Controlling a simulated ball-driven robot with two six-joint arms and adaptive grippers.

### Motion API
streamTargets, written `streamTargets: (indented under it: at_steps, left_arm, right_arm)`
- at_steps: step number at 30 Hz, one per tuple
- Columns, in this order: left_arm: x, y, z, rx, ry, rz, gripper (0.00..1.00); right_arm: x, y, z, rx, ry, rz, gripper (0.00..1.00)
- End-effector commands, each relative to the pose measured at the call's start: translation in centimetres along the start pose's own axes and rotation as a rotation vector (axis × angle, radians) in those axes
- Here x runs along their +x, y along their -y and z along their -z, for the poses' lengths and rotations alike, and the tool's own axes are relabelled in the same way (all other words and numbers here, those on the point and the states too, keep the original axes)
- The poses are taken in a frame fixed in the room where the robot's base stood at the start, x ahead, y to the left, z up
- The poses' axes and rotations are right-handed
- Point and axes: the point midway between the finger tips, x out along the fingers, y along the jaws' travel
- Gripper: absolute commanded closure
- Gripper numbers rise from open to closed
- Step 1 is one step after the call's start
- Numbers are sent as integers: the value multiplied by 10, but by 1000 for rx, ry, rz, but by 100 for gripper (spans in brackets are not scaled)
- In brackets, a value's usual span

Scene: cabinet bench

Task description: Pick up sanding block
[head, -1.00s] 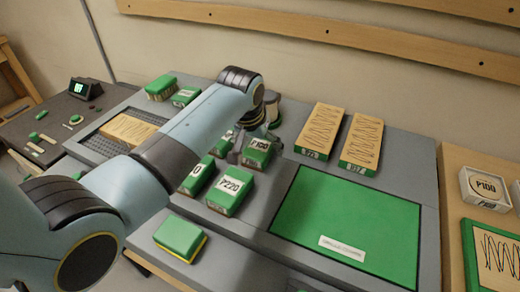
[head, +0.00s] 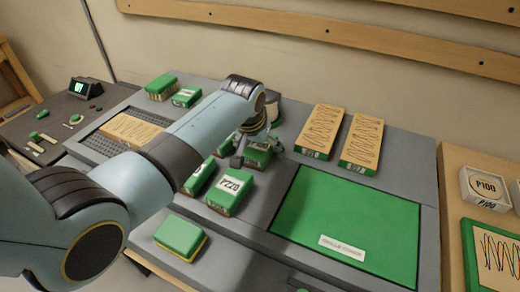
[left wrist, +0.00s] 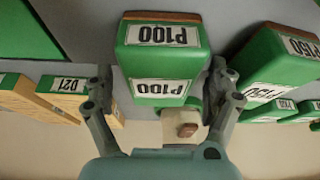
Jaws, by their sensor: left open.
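The green sanding block labelled P100 (left wrist: 162,50) stands on the grey bench. In the left wrist view it is large and upside down, between the two fingers of my left gripper (left wrist: 163,84). The fingers are apart, one on each side of the block's near end; I cannot tell whether they touch it. In the head view my left gripper (head: 256,144) is over the P100 block (head: 258,159) and hides most of its label. A P220 block (head: 230,192) stands just in front, and a P150 block (left wrist: 272,66) shows at right in the wrist view.
A green mat (head: 345,225) lies at right. A green and yellow sponge (head: 180,236) lies at the front. More green blocks (head: 161,86) stand at the back left. Neighbouring blocks leave little room around the gripper.

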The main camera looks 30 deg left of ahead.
Motion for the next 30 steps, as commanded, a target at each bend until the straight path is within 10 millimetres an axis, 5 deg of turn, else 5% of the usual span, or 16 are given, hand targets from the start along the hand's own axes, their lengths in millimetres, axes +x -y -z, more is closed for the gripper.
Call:
streamTargets:
  at_steps: [5, 20, 30]
  left_arm:
    - [0, 0, 0, 0, 0, 0, 12]
    - [0, 0, 0, 0, 0, 0, 77]
    - [-1, 0, 1, 0, -1, 0, 77]
  right_arm:
    - [0, 0, 1, 0, -1, 0, 0]
    - [0, 4, 2, 2, -4, 4, 0]
    - [1, 4, 2, 2, -4, 5, 0]
